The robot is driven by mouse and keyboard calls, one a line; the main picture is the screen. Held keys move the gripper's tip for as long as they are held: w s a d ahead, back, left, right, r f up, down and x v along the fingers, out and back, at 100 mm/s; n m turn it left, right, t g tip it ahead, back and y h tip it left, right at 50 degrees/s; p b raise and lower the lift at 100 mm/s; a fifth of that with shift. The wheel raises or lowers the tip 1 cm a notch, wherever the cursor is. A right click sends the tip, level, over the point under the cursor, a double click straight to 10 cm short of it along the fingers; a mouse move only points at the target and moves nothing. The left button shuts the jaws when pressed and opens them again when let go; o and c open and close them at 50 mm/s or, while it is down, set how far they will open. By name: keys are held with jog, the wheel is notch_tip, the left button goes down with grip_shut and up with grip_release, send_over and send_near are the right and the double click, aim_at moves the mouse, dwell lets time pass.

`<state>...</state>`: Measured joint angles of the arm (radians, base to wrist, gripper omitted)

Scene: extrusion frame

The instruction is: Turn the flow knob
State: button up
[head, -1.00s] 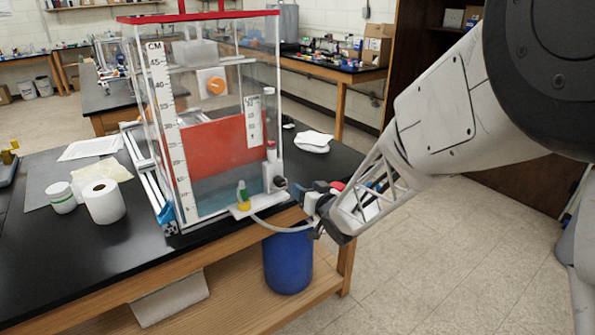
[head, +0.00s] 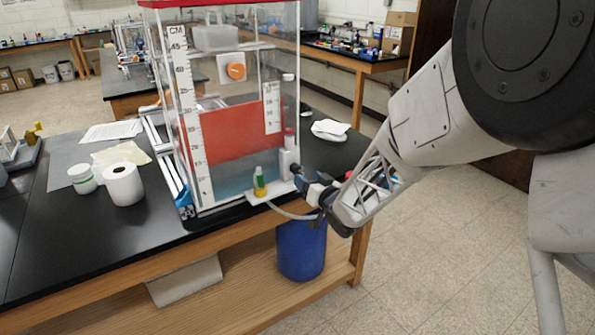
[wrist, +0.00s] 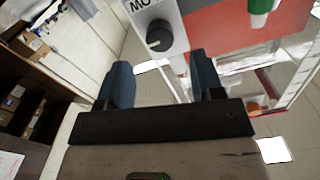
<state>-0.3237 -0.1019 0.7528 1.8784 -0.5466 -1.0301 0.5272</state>
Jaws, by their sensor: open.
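The flow knob (wrist: 160,36) is a dark round knob with a pale mark, on a white box (wrist: 152,14) with partly visible lettering. In the head view the knob (head: 296,169) is a small dark shape low at the right side of the clear water tank (head: 232,150). My gripper (wrist: 163,78) is open and empty. In the wrist view the knob appears ahead of the gap between the two blue-grey fingers, with no visible contact. In the head view my gripper (head: 312,187) is just right of the knob, and its fingertips are hard to make out.
A green and yellow fitting (head: 260,183) and a grey hose (head: 290,214) are close by at the tank's base. A white cloth (head: 330,129) lies behind on the black bench. A blue barrel (head: 302,250) stands below.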

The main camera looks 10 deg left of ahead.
aim_at(298, 170)
jog(key=shift+x, duration=3.15)
jog(key=c, duration=0.9)
